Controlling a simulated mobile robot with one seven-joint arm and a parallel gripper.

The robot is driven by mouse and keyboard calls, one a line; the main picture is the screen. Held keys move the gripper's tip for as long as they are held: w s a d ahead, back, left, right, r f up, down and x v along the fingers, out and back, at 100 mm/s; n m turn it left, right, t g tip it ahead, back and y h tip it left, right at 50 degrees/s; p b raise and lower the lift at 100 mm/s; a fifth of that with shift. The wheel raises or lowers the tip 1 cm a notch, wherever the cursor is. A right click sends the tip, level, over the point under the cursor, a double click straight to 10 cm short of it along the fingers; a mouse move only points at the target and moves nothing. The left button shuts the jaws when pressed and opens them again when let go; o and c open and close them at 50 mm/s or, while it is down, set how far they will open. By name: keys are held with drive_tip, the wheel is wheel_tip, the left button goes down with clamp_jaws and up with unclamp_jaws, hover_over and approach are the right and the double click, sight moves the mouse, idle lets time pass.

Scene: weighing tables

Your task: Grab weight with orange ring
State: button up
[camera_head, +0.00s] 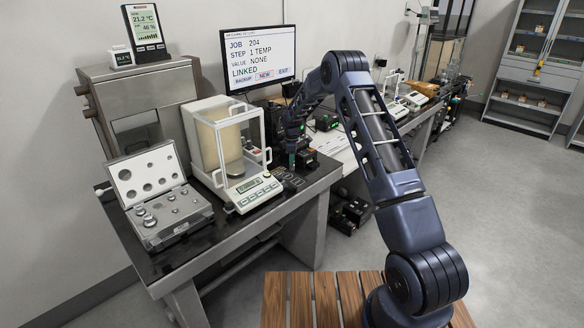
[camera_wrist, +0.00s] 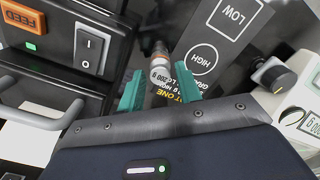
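My gripper (camera_wrist: 160,70) shows in the wrist view as two teal fingers with a clear gap between them. A small metal weight (camera_wrist: 160,73) with a pale top and an orange-brown band sits between and slightly beyond the fingertips. I see no clear contact with either finger. Its lower part and the ring's full extent are hard to make out. In the head view my gripper (camera_head: 292,160) is low over the dark table, right of the balance, and the weight cannot be made out there.
A dark panel marked LOW and HIGH (camera_wrist: 233,14) lies beside the weight. A switch box (camera_wrist: 92,48) stands left of the fingers, and a black knob (camera_wrist: 279,80) is at right. The head view shows a glass-walled balance (camera_head: 228,150) and an open weight case (camera_head: 190,226) at left.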

clamp_jaws()
